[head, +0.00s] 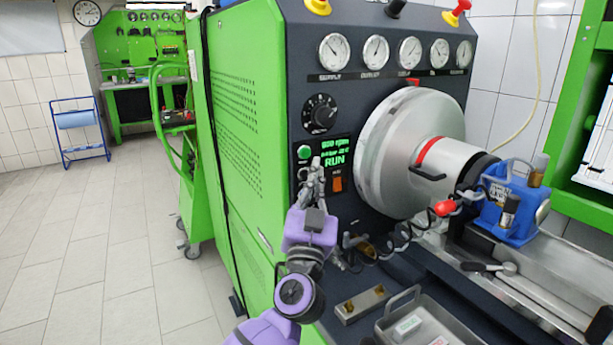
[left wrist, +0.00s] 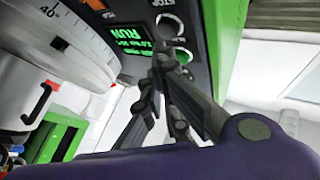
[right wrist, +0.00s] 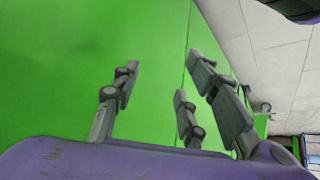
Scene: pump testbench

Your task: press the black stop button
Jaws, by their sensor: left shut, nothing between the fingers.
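The black stop button (left wrist: 170,25) shows in the left wrist view as a dark disc in a pale ring, next to the STOP lettering. In the head view my gripper largely hides its place, below the green button (head: 304,152). The green button also shows in the left wrist view (left wrist: 183,57). My left gripper (head: 316,165) is shut and empty, its fingertips in front of the panel beside the display (head: 336,152), which reads RUN. I cannot tell whether the tips touch the panel. My right gripper (right wrist: 160,85) is open and empty, facing a green panel; it is outside the head view.
An orange switch (head: 337,184) sits below the display and a black dial (head: 320,113) above it. The large silver disc (head: 405,150) bulges out just right of the panel. A blue pump (head: 510,205) and a metal tray (head: 425,325) are at the right front.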

